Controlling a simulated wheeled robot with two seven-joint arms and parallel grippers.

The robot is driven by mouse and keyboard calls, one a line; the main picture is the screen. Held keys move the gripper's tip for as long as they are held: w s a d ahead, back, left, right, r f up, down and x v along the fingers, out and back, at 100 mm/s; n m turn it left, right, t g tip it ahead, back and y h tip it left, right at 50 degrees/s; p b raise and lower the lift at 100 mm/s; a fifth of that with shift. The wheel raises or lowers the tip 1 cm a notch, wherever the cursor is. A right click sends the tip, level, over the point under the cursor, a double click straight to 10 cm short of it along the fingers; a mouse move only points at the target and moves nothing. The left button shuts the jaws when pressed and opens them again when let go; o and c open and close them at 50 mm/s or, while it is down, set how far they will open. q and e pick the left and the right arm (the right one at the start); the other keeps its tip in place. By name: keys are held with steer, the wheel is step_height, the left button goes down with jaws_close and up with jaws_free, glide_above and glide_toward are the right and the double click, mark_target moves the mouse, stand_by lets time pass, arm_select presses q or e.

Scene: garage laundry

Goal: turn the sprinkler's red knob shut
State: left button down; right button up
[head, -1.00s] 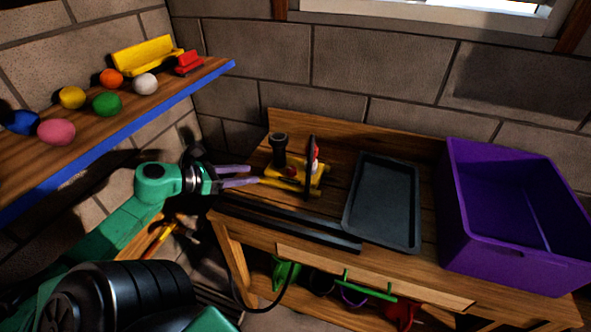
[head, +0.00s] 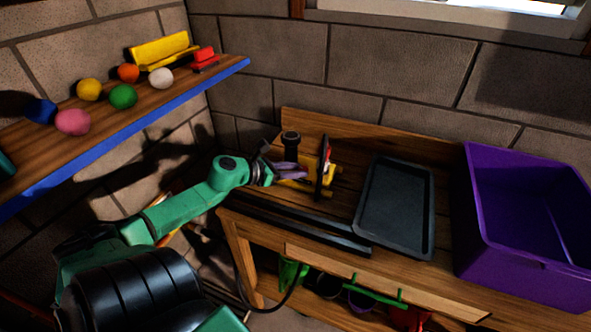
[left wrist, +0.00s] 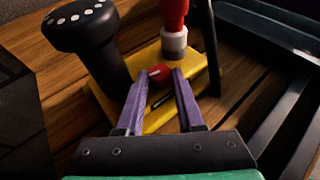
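The sprinkler has a yellow base (left wrist: 160,120) and stands on the wooden bench, with a black post (head: 291,145), a red-and-white upright (left wrist: 174,30) and a thin black upright piece (head: 324,167). Its small red knob (left wrist: 160,73) sits low on the base; in the head view I cannot make it out behind the fingers. My left gripper (head: 302,171) reaches in from the left, over the base. In the left wrist view its purple fingers (left wrist: 161,72) are apart, one on each side of the knob, with seemingly narrow gaps. My right gripper is not in view.
A dark tray (head: 398,205) and a purple bin (head: 500,255) stand right of the sprinkler. Dark bars (head: 300,228) lie along the bench's front edge. A blue-edged shelf (head: 150,122) with several balls is on the left wall. Green-handled items hang below the bench.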

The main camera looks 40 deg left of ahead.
arm_select(q)
steer(key=shift+s+d+r+n+t+y+p, duration=0.2)
steer(key=shift+n+y+p, duration=0.45)
steer(key=shift+p, duration=0.75)
steer(key=shift+w+d+r+n+t+y+p, duration=0.1)
steer(key=shift+r+n+y+p, duration=0.15)
steer(key=shift+n+y+p, duration=0.75)
steer(key=shift+f+m+p, duration=0.2)
steer(key=shift+m+p, duration=0.05)
steer(key=shift+p, duration=0.3)
steer(key=shift+f, duration=0.25)
steer(key=c, duration=0.8)
jaws_free()
steer(key=v, duration=1.4)
steer(key=shift+s, duration=0.25)
